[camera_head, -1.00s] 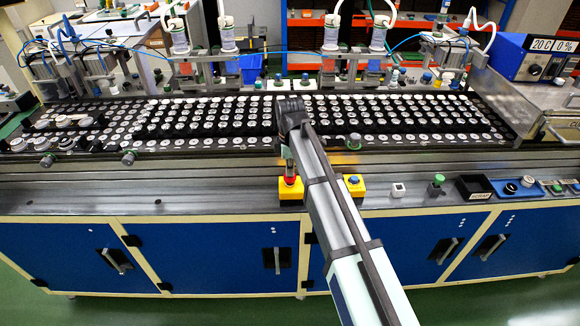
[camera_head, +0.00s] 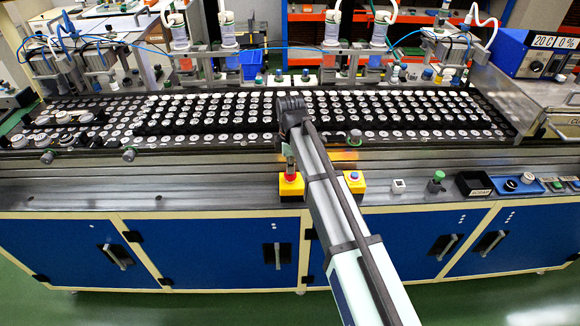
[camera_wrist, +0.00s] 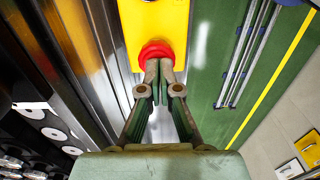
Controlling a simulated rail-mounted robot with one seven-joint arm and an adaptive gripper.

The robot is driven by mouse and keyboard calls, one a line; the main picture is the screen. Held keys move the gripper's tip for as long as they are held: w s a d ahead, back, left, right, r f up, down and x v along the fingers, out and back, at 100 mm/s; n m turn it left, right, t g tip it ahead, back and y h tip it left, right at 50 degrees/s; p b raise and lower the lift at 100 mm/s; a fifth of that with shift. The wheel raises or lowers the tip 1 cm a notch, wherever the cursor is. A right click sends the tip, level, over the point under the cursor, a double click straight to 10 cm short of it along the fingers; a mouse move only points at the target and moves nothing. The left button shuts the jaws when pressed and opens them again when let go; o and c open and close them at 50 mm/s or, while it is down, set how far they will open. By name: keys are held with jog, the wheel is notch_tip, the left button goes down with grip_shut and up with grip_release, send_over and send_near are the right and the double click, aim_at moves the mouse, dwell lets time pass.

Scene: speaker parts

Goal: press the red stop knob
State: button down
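The red stop knob (camera_head: 290,177) sits on a yellow box (camera_head: 291,190) on the bench's front ledge. My gripper (camera_head: 290,164) points down just over the knob, and my arm covers the ground to its right. In the wrist view the round red knob (camera_wrist: 154,51) shows on the yellow box (camera_wrist: 150,18), right beyond my fingertips (camera_wrist: 158,70). The fingertips are together with only a thin gap, and nothing is held between them. They overlap the knob's near edge in the picture; I cannot tell whether they touch it.
Farther right are a white switch (camera_head: 398,186), a green knob (camera_head: 437,178) and a black box (camera_head: 474,185). Rows of speaker parts (camera_head: 230,115) fill the conveyor behind. The ledge at left is clear.

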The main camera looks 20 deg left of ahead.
notch_tip(320, 180, up, 13)
jog(key=b, duration=0.2)
jog(key=shift+b, duration=0.3)
jog(key=shift+w+d, duration=0.1)
